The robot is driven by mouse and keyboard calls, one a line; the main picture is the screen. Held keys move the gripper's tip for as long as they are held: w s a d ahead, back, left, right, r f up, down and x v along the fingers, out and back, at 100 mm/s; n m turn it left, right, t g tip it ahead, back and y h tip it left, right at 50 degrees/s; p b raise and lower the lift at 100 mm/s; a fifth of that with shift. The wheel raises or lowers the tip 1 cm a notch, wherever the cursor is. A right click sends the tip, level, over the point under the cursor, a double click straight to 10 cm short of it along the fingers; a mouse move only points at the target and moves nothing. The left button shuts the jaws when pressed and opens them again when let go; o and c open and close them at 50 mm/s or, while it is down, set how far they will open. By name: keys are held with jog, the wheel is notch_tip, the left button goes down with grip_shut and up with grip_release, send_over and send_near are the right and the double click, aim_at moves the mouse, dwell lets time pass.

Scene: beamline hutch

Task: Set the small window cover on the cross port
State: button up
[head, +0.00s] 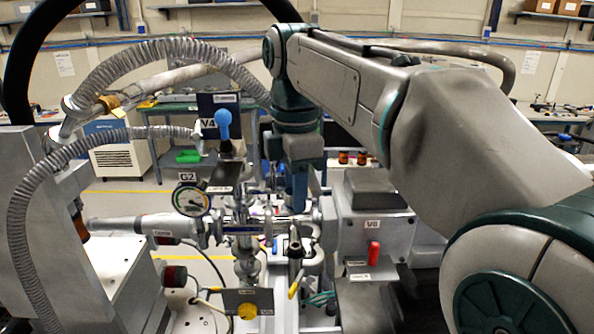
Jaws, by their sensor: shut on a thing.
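My gripper (297,208) points down from the wrist at the middle of the picture. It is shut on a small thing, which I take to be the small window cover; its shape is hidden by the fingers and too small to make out. The cross port seems to be part of the shiny metal pipework (245,228) just below and beside the fingertips. I cannot tell whether the held piece touches it, and no bare port opening shows clearly.
A round gauge (191,199) and a blue-knobbed valve (223,125) stand left of my gripper. A grey box marked V6 (372,228) with a red handle (373,253) stands close on the right. Ribbed hoses (150,50) arch at upper left. Pipework crowds the space around the gripper.

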jog(key=shift+s+d+f+b, duration=0.1)
jog(key=shift+d+f+b, duration=0.05)
jog(key=shift+f+b, duration=0.7)
notch_tip(320, 180, down, 5)
jog(key=b, duration=0.5)
jog(key=shift+d, duration=0.1)
jog(key=shift+f, duration=0.6)
dwell(0.7)
jog(key=o, duration=1)
jog(key=shift+o, duration=0.2)
